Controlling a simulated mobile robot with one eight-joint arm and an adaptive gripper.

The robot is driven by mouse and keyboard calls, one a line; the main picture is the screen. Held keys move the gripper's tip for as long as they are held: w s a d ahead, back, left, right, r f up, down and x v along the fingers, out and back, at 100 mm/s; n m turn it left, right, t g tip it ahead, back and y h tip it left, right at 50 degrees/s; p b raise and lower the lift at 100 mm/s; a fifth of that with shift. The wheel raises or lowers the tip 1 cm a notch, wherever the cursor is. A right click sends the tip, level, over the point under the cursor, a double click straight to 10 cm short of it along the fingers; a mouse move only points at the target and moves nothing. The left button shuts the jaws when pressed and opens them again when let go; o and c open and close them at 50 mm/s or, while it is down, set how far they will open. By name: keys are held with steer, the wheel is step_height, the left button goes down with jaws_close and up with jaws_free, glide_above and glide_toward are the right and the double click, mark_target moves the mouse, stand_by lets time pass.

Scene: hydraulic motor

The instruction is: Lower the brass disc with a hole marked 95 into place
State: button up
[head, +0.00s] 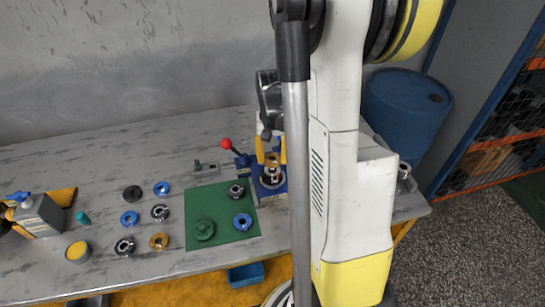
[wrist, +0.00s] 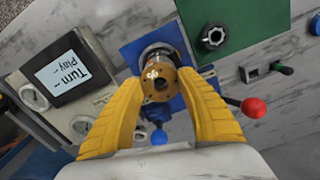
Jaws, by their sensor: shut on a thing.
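My gripper (wrist: 160,78) is shut on the brass disc (wrist: 172,90), one yellow finger on each side of it. The disc has a central hole and small white marking, seemingly 95, near its upper left edge. In the head view my gripper (head: 271,153) holds the disc (head: 272,161) over a silver round part (head: 271,179) on a blue fixture (head: 268,191). The silver part (wrist: 157,52) also shows behind the disc in the wrist view. I cannot tell whether the disc touches it.
A red-knobbed lever (head: 227,144) stands left of the fixture; its knob (wrist: 253,107) is right in the wrist view. A green mat (head: 222,235) and several loose rings lie to the left. A "Turn / Play" screen (wrist: 66,69) with gauges is left in the wrist view.

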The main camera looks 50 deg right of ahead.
steer(key=shift+f+b, duration=1)
steer(key=shift+f, duration=0.3)
steer(key=shift+f+b, duration=0.45)
steer(key=o, duration=1.8)
steer(key=shift+r+p, duration=3.3)
steer(key=shift+r, duration=1.05)
